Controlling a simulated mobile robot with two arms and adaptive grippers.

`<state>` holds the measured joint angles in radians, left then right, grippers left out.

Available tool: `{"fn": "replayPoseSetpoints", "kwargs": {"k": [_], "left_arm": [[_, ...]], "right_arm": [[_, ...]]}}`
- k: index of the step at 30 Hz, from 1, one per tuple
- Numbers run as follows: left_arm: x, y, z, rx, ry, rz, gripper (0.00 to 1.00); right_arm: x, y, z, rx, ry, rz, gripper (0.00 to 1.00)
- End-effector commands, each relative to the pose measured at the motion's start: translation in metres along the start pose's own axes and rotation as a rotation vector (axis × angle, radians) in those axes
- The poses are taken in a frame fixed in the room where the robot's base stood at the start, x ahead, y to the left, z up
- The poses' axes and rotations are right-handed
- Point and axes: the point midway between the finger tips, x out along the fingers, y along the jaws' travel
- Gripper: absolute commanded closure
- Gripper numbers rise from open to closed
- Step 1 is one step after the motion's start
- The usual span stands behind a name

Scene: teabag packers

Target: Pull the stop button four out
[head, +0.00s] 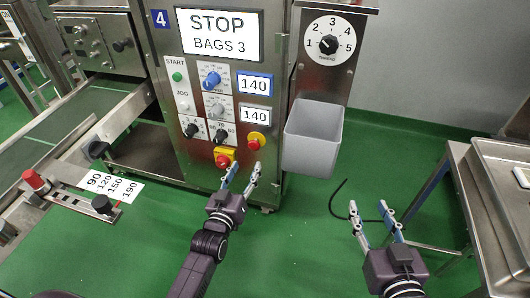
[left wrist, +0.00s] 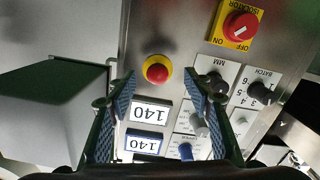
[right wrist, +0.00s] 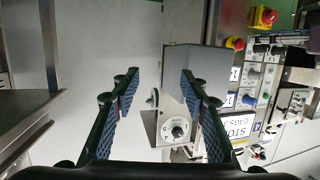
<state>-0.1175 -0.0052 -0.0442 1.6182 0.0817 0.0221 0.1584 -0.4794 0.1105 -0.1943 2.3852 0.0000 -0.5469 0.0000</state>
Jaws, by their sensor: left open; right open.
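The stop button (head: 256,141) is a red mushroom head on a yellow collar, low on the right of the steel panel of the machine marked 4 (head: 161,18). My left gripper (head: 243,172) is open in front of the lower panel. In the left wrist view the stop button (left wrist: 157,69) shows between its open fingers, ahead of the tips and apart from them. My right gripper (head: 368,210) is open and empty, right of the machine over the floor. The right wrist view shows the stop button (right wrist: 234,43) right of its fingers. Whether the button is pressed in cannot be told.
A red isolator knob on a yellow plate (head: 223,157) sits close below left of the button. Dials (head: 220,136) and displays (head: 254,115) are near it. A grey bin (head: 313,139) hangs on the right. A steel table (head: 480,215) stands far right.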

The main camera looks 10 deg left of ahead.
Motion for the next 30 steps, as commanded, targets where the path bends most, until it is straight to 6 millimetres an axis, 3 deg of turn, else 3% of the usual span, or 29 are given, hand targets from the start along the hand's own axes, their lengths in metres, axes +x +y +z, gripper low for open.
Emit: {"fn": "replayPoseSetpoints", "kwargs": {"k": [6, 11, 24, 30], "left_arm": [[0.006, 0.001, -0.016, -0.014, 0.052, 0.004, 0.53], [0.019, 0.001, -0.017, -0.013, 0.053, 0.005, 0.53], [0.067, 0.001, -0.018, -0.012, 0.05, 0.005, 0.53], [0.078, 0.001, -0.019, -0.011, 0.048, 0.004, 0.53]], "right_arm": [[-0.009, -0.001, -0.022, 0.0, 0.064, -0.002, 0.6], [-0.008, -0.003, -0.041, 0.001, 0.149, -0.007, 0.6], [-0.029, -0.013, -0.12, 0.01, 0.527, -0.028, 0.6], [-0.041, -0.015, -0.139, 0.013, 0.627, -0.034, 0.6]]}}
